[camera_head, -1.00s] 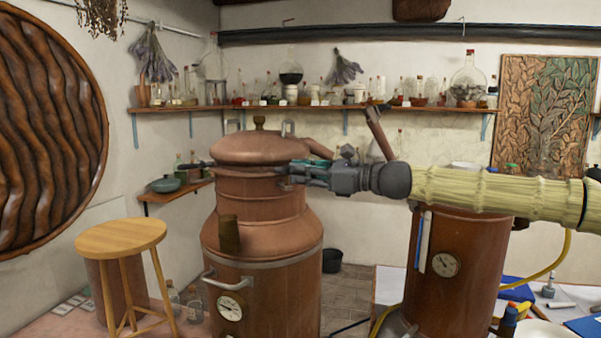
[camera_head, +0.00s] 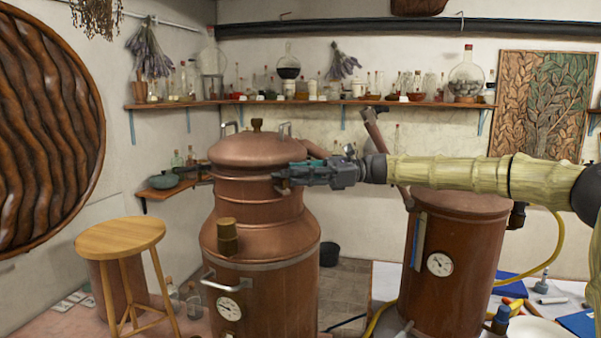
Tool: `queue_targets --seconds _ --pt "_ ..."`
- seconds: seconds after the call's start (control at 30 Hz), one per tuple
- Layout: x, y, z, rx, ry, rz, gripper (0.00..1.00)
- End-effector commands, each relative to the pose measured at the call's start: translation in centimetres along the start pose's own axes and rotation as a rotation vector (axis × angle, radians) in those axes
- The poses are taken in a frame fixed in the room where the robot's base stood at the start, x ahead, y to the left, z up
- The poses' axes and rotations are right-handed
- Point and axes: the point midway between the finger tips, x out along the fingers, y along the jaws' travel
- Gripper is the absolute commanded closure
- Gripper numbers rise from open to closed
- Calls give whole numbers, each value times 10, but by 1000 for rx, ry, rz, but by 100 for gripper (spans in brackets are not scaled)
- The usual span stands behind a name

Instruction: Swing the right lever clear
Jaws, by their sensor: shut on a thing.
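The copper still (camera_head: 262,235) stands left of centre, with its domed lid (camera_head: 258,150) seated on top. My gripper (camera_head: 284,178) is at the right side of its neck, just below the lid. It is shut on the right lever, which the fingers and the still mostly hide, so its exact angle cannot be told.
A second copper vessel (camera_head: 455,265) stands under my arm at the right. A wooden stool (camera_head: 120,238) stands at the left. A shelf (camera_head: 330,103) of glassware runs along the back wall. A teal pot (camera_head: 165,181) sits on a low shelf.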

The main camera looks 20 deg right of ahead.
Motion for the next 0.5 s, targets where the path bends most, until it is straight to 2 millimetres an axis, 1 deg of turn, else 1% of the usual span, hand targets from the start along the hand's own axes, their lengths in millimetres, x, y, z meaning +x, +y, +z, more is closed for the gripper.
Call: queue_targets --seconds 0.03,0.5 --pt "0 -1 -2 3 1 11 100" --pt "0 -1 -3 2 -6 44 100"
